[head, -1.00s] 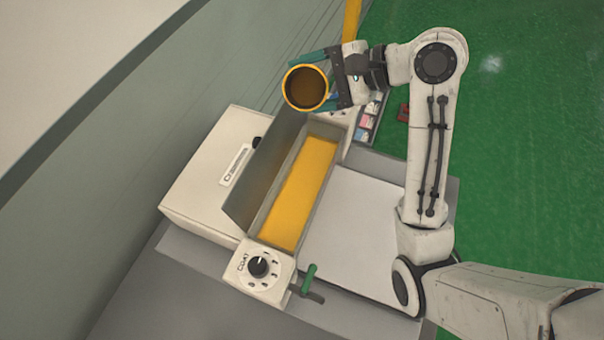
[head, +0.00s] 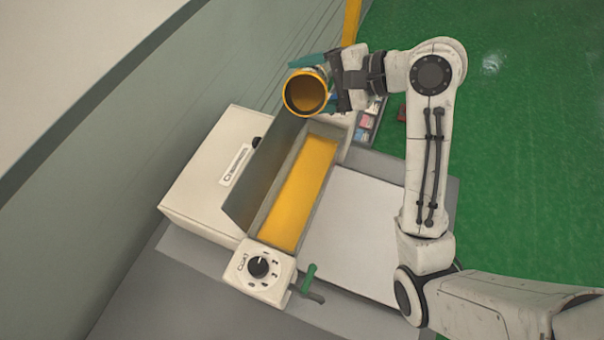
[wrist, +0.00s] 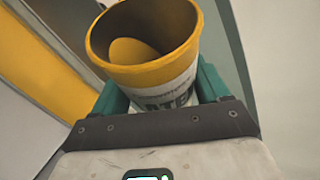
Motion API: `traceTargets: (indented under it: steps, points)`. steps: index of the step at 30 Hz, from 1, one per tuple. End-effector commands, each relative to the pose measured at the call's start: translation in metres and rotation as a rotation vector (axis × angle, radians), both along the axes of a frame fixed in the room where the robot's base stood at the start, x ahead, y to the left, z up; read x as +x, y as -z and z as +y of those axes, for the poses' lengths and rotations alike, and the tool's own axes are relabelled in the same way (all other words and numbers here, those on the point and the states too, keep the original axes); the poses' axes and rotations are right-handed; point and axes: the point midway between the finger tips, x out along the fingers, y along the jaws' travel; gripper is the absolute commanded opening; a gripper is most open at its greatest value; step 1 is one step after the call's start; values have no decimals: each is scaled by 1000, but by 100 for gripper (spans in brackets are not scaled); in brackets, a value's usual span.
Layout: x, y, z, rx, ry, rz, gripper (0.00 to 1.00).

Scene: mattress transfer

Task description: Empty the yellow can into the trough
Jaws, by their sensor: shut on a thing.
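The yellow can (head: 306,93) is held above the far end of the trough, its open mouth toward the head camera. It has a yellow rim and a white label with dark lettering, seen in the wrist view (wrist: 165,82). A yellow patch shows deep inside it; I cannot tell how much it holds. My gripper (head: 322,84) is shut on the can, with green fingers on both sides of it. The trough (head: 258,226) is a long grey-walled channel with a yellow layer along its floor. No stream from the can is visible.
A white box (head: 205,190) stands left of the trough. A dial panel (head: 262,272) and a green-handled crank (head: 308,278) are at its near end. A white flat panel (head: 350,225) lies to the right. Small coloured items (head: 367,122) sit in a tray beyond.

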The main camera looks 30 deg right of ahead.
Motion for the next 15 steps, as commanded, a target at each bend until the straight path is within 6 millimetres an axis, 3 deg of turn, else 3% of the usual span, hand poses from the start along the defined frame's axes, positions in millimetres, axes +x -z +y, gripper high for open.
traceTargets:
  steps: [15]
  points:
    - [0,2,0,-45,-1,-54,38]
